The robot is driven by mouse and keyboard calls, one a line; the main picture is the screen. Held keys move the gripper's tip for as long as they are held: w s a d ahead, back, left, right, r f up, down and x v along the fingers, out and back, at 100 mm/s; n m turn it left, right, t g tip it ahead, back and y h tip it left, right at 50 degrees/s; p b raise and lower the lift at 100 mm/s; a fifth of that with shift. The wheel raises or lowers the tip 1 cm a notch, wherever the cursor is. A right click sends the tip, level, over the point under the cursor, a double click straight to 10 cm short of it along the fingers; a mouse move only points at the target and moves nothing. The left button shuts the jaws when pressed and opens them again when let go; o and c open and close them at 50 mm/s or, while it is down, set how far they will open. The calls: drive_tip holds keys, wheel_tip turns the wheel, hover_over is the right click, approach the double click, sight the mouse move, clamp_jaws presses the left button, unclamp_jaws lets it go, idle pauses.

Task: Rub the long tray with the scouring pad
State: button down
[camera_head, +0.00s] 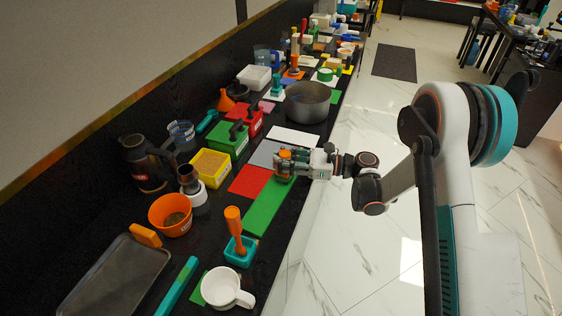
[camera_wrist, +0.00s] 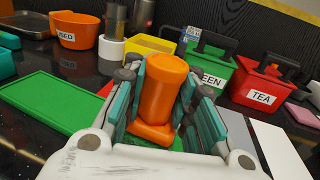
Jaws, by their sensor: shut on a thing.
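My gripper (camera_head: 305,163) is shut on an upright orange handle with a wider orange foot, which I take to be the scouring pad (camera_wrist: 164,90); its top also shows in the head view (camera_head: 286,153). Green shows just under its foot. The long green tray (camera_head: 265,212) lies flat on the black counter, running from below the gripper toward the near edge; it also shows at the left in the wrist view (camera_wrist: 48,103). The pad is over or on its far end. The fingers hide part of this, so I cannot tell whether they touch.
A red mat (camera_head: 249,181) and a yellow box (camera_head: 211,167) lie to the left. Green (camera_head: 229,141) and red (camera_head: 249,121) tins stand behind. An orange-handled tool in a teal base (camera_head: 236,240), a white mug (camera_head: 224,289) and a dark tray (camera_head: 118,278) are nearer. A pot (camera_head: 308,104) stands beyond.

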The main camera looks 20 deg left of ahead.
sight(281, 153)
drive_tip(key=shift+r+p, duration=1)
drive_tip(key=shift+r, duration=1.5)
